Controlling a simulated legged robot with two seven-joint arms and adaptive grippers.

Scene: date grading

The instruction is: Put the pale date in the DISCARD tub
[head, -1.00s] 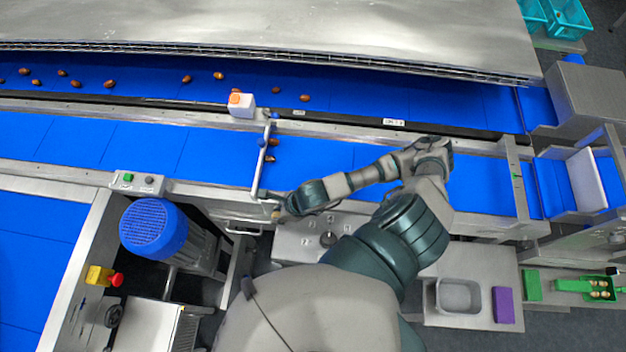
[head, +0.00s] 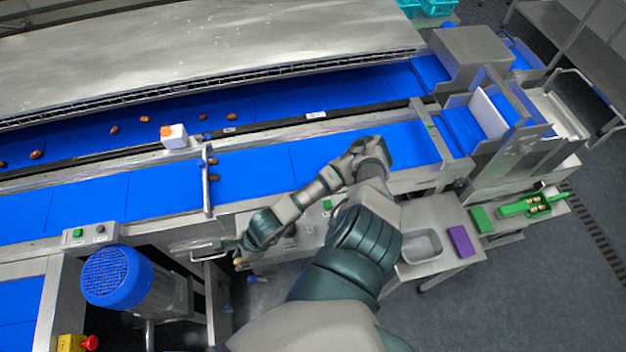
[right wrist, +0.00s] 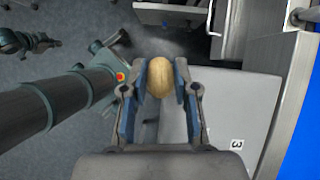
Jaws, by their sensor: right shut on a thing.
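My right gripper (head: 236,256) is at the lower middle of the head view, just in front of the conveyor's near side. In the right wrist view my right gripper (right wrist: 160,80) is shut on the pale date (right wrist: 159,76), a smooth tan oval between the blue-lined fingers. The pale date shows only as a small tan spot in the head view (head: 238,262). A grey tub (head: 422,246) stands on a side table to the right, well apart from the gripper; no label on it is readable. I do not see my left gripper.
Brown dates (head: 115,129) lie on the far blue belt. A metal handle (head: 208,254) is close left of the gripper.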

